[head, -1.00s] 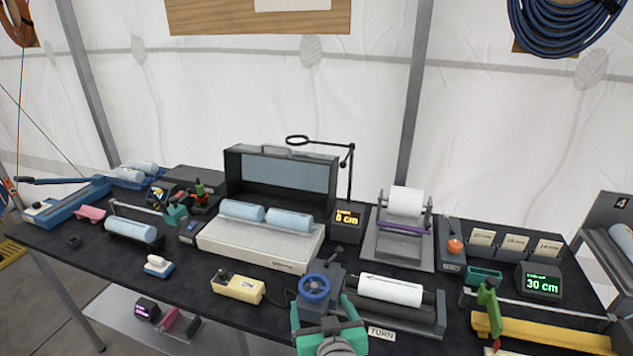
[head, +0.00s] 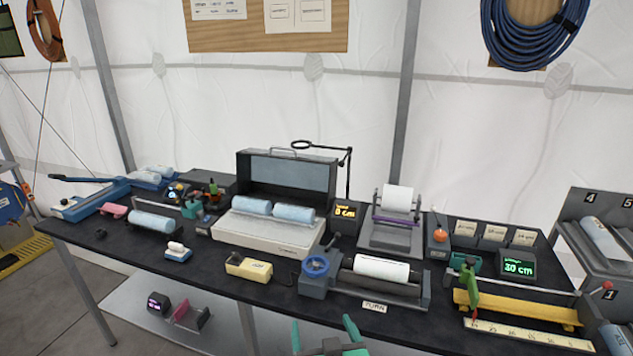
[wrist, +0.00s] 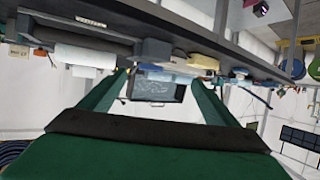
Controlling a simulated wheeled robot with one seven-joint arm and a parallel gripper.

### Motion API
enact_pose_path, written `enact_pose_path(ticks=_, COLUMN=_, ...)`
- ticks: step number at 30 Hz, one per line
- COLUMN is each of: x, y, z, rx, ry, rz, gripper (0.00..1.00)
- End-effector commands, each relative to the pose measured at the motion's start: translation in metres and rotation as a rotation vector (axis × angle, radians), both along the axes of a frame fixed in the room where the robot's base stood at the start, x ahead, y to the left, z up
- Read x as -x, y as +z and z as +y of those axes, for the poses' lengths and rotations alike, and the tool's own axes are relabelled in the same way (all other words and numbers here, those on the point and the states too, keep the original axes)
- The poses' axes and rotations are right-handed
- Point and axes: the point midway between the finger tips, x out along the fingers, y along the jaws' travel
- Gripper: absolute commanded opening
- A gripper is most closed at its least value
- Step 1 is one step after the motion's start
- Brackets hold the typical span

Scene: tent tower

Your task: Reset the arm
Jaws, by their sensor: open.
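My gripper (head: 329,338) shows at the bottom of the head view, in front of the near edge of the black workbench (head: 200,268). Its two green fingers are spread apart with nothing between them. In the wrist view my gripper (wrist: 160,75) is also open and empty, its fingers pointing toward the bench, which appears upside down.
A numbered rack (head: 585,240) stands at right. Floor shows at left.

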Motion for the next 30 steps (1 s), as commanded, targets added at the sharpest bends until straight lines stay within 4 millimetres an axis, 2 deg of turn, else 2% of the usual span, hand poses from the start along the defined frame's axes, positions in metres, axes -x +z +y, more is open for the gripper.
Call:
enact_pose_path(ticks=11, x=0.017, y=-0.033, z=0.003, rx=-0.017, ry=-0.026, rz=-0.005, gripper=0.83)
enact_pose_path(ticks=17, x=0.034, y=-0.058, z=0.003, rx=-0.027, ry=-0.051, rz=-0.01, gripper=0.83)
enact_pose_path(ticks=23, x=0.066, y=-0.094, z=0.0, rx=-0.037, ry=-0.092, rz=-0.02, gripper=0.83)
enact_pose_path(ticks=30, x=0.123, y=-0.134, z=-0.001, rx=-0.04, ry=-0.137, rz=-0.042, gripper=0.83)
